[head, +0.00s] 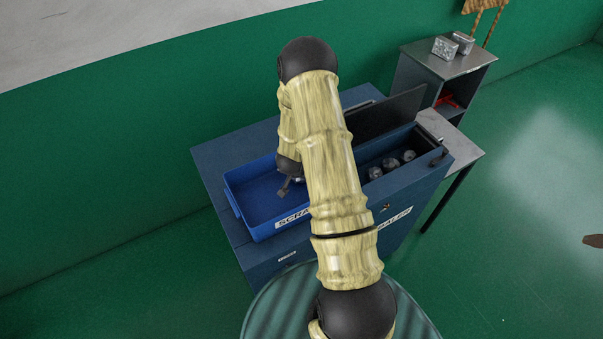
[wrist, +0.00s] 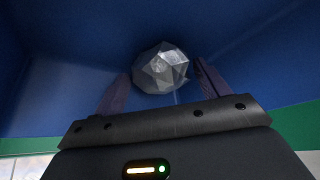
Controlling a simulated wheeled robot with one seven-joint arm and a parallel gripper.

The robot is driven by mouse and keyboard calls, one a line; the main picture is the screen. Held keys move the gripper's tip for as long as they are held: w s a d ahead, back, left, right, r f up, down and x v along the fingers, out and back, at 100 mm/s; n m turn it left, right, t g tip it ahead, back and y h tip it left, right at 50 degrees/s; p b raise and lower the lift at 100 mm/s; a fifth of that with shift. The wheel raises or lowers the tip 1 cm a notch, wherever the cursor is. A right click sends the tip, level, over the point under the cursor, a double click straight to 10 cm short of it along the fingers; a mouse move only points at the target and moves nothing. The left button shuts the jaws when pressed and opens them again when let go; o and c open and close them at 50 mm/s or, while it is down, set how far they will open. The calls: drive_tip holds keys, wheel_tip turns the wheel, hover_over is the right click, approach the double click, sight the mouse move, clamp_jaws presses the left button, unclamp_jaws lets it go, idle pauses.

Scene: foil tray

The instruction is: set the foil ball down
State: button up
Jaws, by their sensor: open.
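The foil ball (wrist: 160,67) is a faceted silver lump in the wrist view, against blue surfaces. My gripper (wrist: 162,76) is open, with one dark finger on each side of the ball's near part. I cannot tell whether a finger still touches it, or whether it rests on the floor below. In the head view my gripper (head: 288,187) is low over the right part of the blue tray (head: 232,195), whose label starts "SCRA". My arm hides that side of the tray, and the ball is not visible there.
Right of my arm, an open compartment (head: 418,165) holds several foil balls (head: 390,163), with a raised dark lid (head: 390,112) behind. A grey side table (head: 458,138) adjoins it. A cabinet (head: 450,62) with metal blocks (head: 445,47) stands at back right.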

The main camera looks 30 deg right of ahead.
drive_tip(key=c, duration=0.8)
wheel_tip(320, 180, up, 10)
drive_tip(key=shift+b, duration=0.8)
